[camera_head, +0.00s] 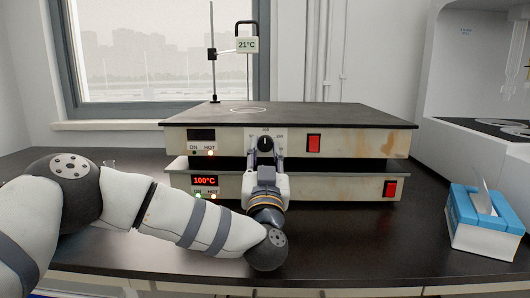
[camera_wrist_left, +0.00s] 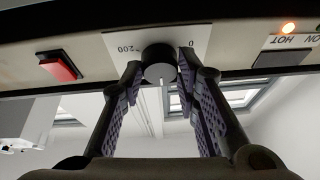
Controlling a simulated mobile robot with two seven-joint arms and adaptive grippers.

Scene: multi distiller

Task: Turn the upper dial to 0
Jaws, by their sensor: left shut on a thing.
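The upper dial (camera_head: 265,143) is a round black knob on the front of the upper hotplate (camera_head: 225,147). It also shows in the wrist view (camera_wrist_left: 159,64), upside down, with 0 on the picture's right and 200 on its left. Its white mark points down there, between the two numbers, which is upward on the hotplate. My left gripper (camera_head: 264,153) reaches the dial from the front. In the wrist view its two fingers (camera_wrist_left: 161,82) stand on both sides of the knob and are shut on it. My right gripper is not in view.
The lower hotplate (camera_head: 330,189) sits directly below, its display (camera_head: 205,181) reading 100°C. The upper display (camera_head: 201,135) is dark, with an orange HOT light lit. Red switches (camera_head: 313,143) are on the right. A thermometer (camera_head: 247,44) reads 21°C. A tissue box (camera_head: 487,234) stands right.

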